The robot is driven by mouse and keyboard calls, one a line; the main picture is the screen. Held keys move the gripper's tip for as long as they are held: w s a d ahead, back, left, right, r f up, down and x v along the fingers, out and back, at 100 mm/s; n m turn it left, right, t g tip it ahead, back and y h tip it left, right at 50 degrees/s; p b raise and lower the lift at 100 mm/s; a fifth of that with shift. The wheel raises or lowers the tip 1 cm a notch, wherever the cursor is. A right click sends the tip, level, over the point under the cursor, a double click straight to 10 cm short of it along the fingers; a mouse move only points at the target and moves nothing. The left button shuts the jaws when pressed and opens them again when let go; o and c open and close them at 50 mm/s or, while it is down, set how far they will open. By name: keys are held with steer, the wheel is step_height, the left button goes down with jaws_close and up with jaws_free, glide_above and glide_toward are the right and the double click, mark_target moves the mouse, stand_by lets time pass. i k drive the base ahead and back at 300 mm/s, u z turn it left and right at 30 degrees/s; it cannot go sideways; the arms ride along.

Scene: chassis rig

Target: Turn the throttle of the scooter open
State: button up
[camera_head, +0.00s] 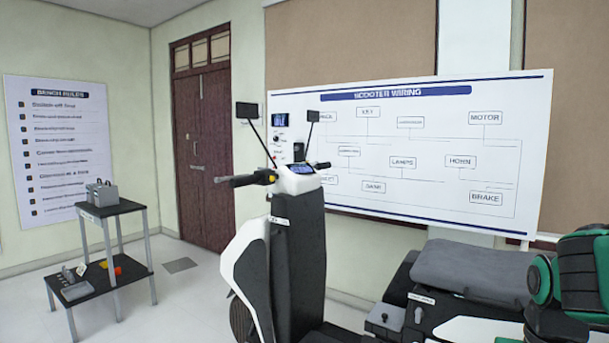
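The scooter stands in the middle, its white and black front shield (247,262) toward the left. Its dark handlebar grip (243,180) sticks out to the left, with a small yellow part at its inner end. The other grip (321,165) shows small and dark to the right of the dash (299,170). I cannot tell from this view which grip is the throttle or how far it is turned. My gripper is out of view; only green and black arm links of mine show at the right edge, apart from the handlebar.
The grey scooter seat (470,268) fills the lower right. Two mirrors (247,110) stand above the handlebar. A black-topped step stand (110,208) holding a grey box (102,193) is at left. A wiring board (430,150) stands behind. Floor between stand and scooter is mostly clear.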

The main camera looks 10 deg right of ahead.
mark_target(321, 166)
steer(key=u, duration=1.4)
steer(key=i, duration=5.15)
